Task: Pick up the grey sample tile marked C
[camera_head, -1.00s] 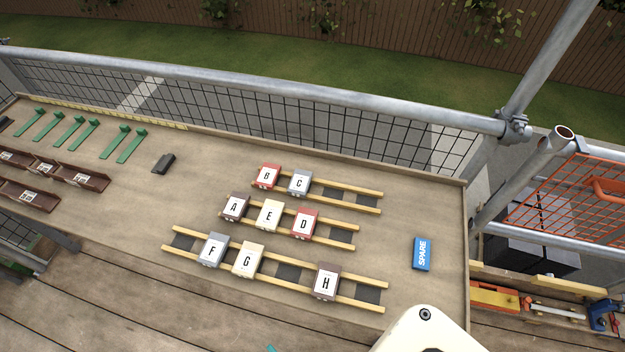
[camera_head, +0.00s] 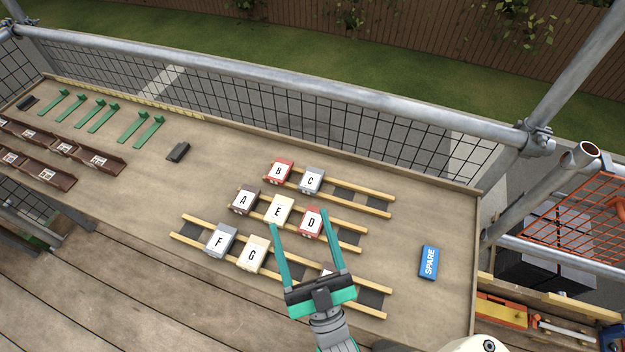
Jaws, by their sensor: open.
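The grey tile marked C (camera_head: 312,180) sits on the back wooden rack, just right of the red tile marked B (camera_head: 279,171). Its top label is clear to see. My gripper (camera_head: 305,219) is open and empty, with two long green fingers pointing toward the back of the bench. The fingers appear in front of the C tile in the picture, near the tiles marked D and E. My gripper hides most of the tile marked H. Another grey tile, marked F (camera_head: 220,240), sits on the front rack.
Tiles A (camera_head: 244,199), E (camera_head: 278,210) and D (camera_head: 312,222) stand on the middle rack, and G (camera_head: 252,254) on the front one. A blue SPARE block (camera_head: 429,262) lies at right. A dark block (camera_head: 178,152) lies left of the racks. Mesh railing edges the bench.

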